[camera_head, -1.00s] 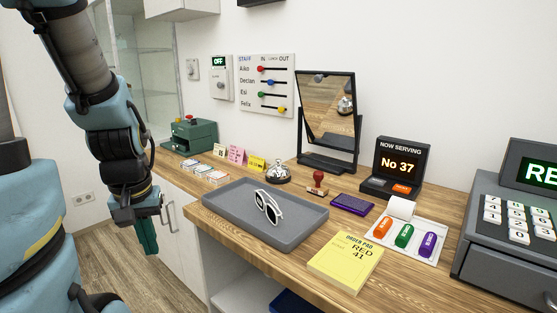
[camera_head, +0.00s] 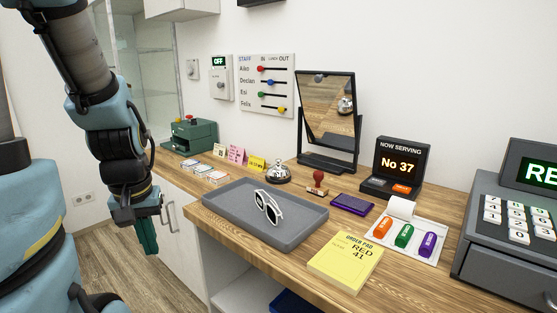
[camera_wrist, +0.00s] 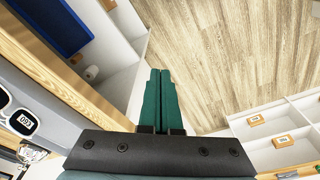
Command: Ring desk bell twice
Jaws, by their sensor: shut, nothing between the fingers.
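The silver desk bell (camera_head: 278,172) stands upright on the wooden counter, behind the grey tray, in the head view. Its reflection shows in the mirror. In the wrist view a shiny metal thing at the lower left edge (camera_wrist: 30,154) may be the bell; I cannot tell for sure. My gripper (camera_head: 149,250) hangs at the left, in front of the counter and below its top, well apart from the bell. Its green fingers (camera_wrist: 161,75) are closed together in the wrist view, with nothing between them, pointing down over the floor.
The grey tray (camera_head: 222,208) with white sunglasses (camera_head: 268,206) lies between my gripper and the bell. The counter edge and cabinet are beside my gripper.

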